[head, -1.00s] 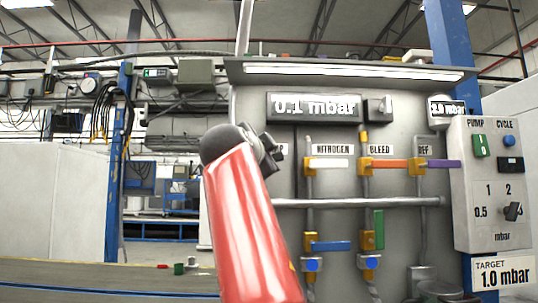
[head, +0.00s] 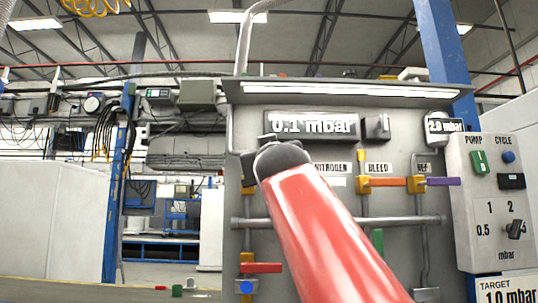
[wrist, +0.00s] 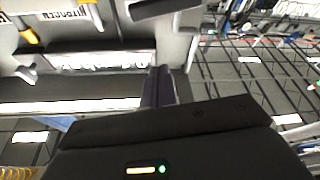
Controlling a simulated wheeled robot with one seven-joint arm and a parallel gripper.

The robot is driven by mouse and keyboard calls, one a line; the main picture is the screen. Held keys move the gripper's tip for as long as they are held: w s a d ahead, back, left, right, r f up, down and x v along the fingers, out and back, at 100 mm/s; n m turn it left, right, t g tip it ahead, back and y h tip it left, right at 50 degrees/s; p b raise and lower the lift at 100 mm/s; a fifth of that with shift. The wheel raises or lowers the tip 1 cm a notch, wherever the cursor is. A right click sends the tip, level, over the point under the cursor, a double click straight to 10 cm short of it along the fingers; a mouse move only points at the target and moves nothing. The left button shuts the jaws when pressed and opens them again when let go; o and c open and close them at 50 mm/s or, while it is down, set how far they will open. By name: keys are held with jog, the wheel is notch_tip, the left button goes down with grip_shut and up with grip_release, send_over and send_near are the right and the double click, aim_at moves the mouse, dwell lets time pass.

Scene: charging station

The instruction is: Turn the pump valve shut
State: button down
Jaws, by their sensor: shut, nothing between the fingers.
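The upper-left valve on the grey panel, whose label is hidden, shows only a yellow-orange body (head: 249,187) in the head view. It sits left of the nitrogen and bleed valves, so it may be the pump valve. Its handle is hidden behind my wrist, so its angle cannot be told. My gripper (head: 247,163) is just above that body, largely hidden by my own red arm. Contact cannot be told. In the wrist view my gripper (wrist: 162,85) has its fingers together and empty, with the panel upside down beyond.
The nitrogen handle (head: 338,182) is white and partly covered. The bleed handle (head: 388,182) is orange, with a purple handle (head: 444,181) to its right. Below is a red-handled valve (head: 262,268). A display (head: 312,126) reads 0.1 mbar. A pump-and-cycle box (head: 492,200) stands at right.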

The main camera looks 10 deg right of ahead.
jog(key=a+r+p+x, duration=0.1)
jog(key=p+x, duration=0.4)
jog(key=x, duration=0.3)
jog(key=f, duration=0.1)
jog(key=d+f, duration=0.1)
jog(key=f, duration=0.1)
jog(key=d+f+b, duration=0.1)
jog(key=f, duration=0.1)
jog(key=shift+s, duration=0.25)
jog(key=m+b, duration=0.1)
jog(key=b, duration=0.1)
jog(key=f+m+h+b, duration=0.1)
jog(key=b, duration=0.1)
jog(key=shift+d+f, duration=0.25)
jog(key=shift+d, duration=0.1)
jog(key=shift+s, duration=0.1)
